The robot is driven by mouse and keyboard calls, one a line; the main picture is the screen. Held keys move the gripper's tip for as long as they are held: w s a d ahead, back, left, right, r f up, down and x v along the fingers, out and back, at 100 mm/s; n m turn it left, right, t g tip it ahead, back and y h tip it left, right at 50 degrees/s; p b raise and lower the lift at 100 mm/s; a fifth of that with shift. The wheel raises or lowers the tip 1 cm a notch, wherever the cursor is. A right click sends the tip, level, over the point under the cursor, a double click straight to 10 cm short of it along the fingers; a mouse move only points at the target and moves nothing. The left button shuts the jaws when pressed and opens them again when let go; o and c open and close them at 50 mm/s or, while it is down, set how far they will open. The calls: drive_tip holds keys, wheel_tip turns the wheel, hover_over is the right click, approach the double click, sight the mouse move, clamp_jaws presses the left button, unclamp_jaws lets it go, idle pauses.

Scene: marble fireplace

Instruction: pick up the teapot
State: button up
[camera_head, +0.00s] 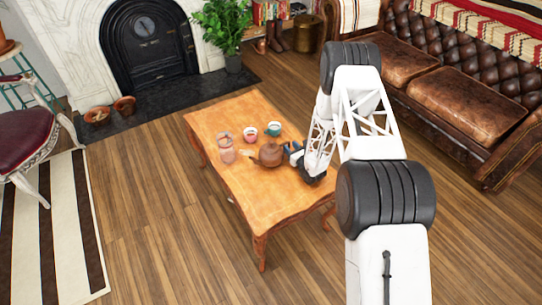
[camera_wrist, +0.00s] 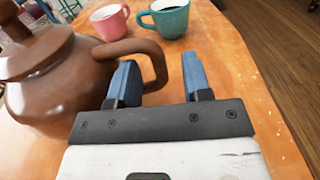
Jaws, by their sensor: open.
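A brown teapot (camera_head: 270,154) stands upright on the wooden table (camera_head: 262,205). In the wrist view the teapot (camera_wrist: 50,80) fills the left side, its lid at the upper left and its looped handle (camera_wrist: 152,58) pointing right. My gripper (camera_head: 293,152) is at the teapot's right side, by the handle. In the wrist view my gripper (camera_wrist: 160,80) is open, with two blue fingers. The left finger overlaps the handle loop in the picture, and the right finger is to the right of the handle. Whether either finger touches it I cannot tell.
A pink cup (camera_head: 250,134) and a teal cup (camera_head: 273,129) stand behind the teapot. A clear pinkish glass vessel (camera_head: 226,147) stands to its left. The table's near end is clear. A leather sofa (camera_head: 455,90) is at the right.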

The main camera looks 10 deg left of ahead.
drive_tip(key=shift+x, duration=1.05)
clamp_jaws()
